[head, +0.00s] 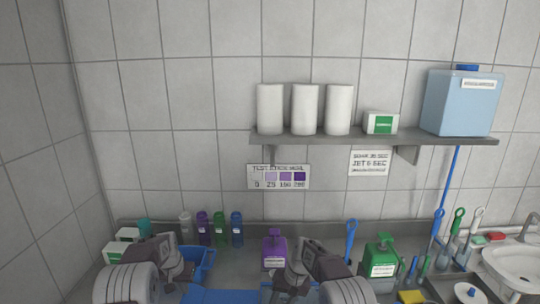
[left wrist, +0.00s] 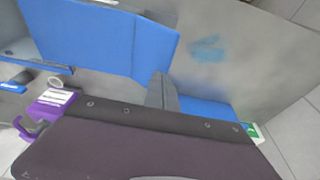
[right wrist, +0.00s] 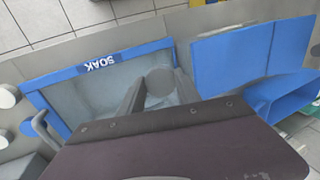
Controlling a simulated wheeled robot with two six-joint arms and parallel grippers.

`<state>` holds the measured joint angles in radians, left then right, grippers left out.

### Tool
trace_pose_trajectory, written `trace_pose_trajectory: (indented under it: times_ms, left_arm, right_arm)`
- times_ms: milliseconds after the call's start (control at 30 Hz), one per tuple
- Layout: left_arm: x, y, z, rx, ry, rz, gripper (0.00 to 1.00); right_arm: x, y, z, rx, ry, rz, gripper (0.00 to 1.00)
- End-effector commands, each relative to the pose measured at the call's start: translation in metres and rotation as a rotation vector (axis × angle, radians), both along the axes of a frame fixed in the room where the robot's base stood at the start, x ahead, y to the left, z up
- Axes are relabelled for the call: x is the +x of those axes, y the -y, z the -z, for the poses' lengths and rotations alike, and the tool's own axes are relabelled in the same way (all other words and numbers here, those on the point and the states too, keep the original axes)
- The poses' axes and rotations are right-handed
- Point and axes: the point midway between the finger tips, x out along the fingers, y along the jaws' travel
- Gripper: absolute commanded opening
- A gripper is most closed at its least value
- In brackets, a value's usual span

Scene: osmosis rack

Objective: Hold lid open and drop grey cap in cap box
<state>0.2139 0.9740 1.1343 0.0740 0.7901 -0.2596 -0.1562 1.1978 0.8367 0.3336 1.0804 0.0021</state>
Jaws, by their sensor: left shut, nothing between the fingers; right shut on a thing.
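My right gripper (right wrist: 158,90) is shut on a grey round cap (right wrist: 160,80). In the right wrist view the cap appears in front of a blue-rimmed tray marked SOAK (right wrist: 110,58). A flat blue panel, which looks like a lid (right wrist: 230,58), is beside that tray. An open blue box (right wrist: 290,92) is beside the panel; it also shows in the head view (head: 207,262). My left gripper (left wrist: 161,90) is shut and empty, its fingertips close to the blue panels (left wrist: 155,50). I cannot tell whether they touch. The right gripper (head: 292,275) is also in the head view.
A purple jug (head: 274,250) and a green bottle (head: 380,258) stand on the counter. Several small coloured bottles (head: 220,229) line the back wall. White boxes (head: 118,250) are at left and a sink (head: 520,262) is at right. A shelf (head: 370,138) hangs above.

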Motion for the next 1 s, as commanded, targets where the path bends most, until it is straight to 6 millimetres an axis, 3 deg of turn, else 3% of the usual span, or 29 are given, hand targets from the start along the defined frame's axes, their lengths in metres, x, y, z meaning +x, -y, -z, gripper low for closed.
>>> trace_pose_trajectory:
  times_ms: [1000]
  left_arm:
    - [0.0, 0.0, 0.028, -0.001, -0.001, 0.0, 0.0]
  right_arm:
    - [0.0, 0.0, 0.0, 0.0, 0.0, 0.0, 0.03]
